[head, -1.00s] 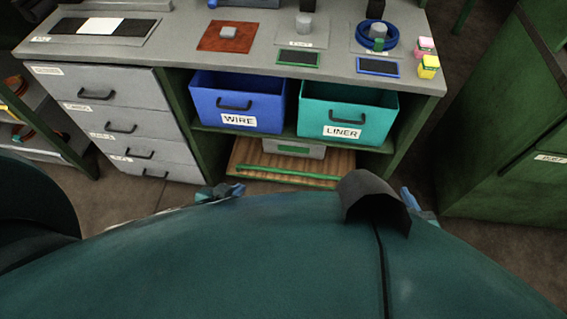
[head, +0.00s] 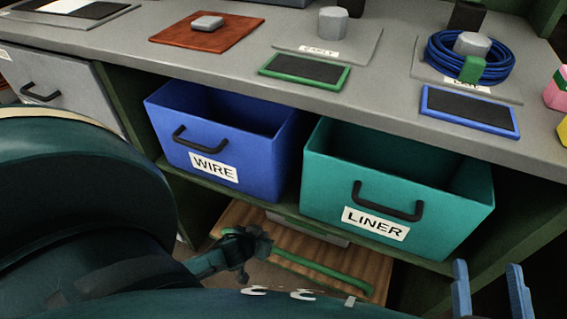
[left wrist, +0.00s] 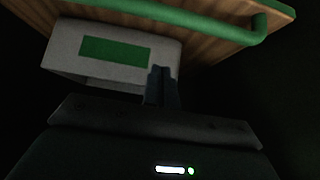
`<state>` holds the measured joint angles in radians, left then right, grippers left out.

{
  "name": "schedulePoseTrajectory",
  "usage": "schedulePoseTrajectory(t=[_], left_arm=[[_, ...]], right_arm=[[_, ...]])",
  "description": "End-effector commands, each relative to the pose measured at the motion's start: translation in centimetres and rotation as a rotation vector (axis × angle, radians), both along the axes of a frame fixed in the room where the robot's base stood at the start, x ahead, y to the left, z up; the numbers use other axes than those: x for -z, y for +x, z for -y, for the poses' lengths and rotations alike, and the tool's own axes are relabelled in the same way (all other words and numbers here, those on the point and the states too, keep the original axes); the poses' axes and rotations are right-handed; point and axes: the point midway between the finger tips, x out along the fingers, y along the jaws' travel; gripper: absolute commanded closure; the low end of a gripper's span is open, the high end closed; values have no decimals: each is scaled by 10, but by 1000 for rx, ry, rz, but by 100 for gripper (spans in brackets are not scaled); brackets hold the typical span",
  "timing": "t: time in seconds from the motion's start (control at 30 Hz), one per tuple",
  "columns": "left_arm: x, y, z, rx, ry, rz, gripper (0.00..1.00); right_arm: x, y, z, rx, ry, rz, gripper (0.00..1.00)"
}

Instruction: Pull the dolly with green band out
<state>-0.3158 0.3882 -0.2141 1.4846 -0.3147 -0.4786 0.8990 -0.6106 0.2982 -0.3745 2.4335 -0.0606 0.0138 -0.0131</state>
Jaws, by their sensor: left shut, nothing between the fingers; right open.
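The wooden dolly (head: 376,266) sits low under the shelf, with a green bar (head: 322,276) along its front. In the left wrist view the dolly's wooden board (left wrist: 200,48) and green bar (left wrist: 185,18) fill the top. A grey box (head: 318,231) is at the dolly; its green label shows in the left wrist view (left wrist: 115,51). My left gripper (head: 262,246) is shut and empty, near the bar's left part; whether it touches is unclear. Its fingers (left wrist: 162,72) overlap the box in the wrist view. My right gripper (head: 489,268) is open and empty at lower right.
The blue WIRE bin (head: 265,170) and teal LINER bin (head: 320,190) stand on the shelf above the dolly. The grey worktop (head: 385,110) holds trays and a blue coil (head: 440,62). A drawer unit (head: 75,110) is at left.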

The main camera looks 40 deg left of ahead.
Motion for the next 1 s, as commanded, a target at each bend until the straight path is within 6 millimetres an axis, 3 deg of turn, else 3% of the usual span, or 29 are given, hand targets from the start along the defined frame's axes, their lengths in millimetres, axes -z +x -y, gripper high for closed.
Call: schedulePoseTrajectory(t=[0.27,0.43,0.67,1.0], left_arm=[[26,18,-6,-4,3,0,100],[53,41,-12,-3,3,1,100],[80,67,-18,-3,3,1,100],[84,31,-9,-2,0,-2,100]], right_arm=[[5,-1,-3,-22,40,12,49],[-21,9,1,-29,18,222,49],[-54,9,4,-37,-8,472,49],[-71,5,5,-40,-23,590,49]])
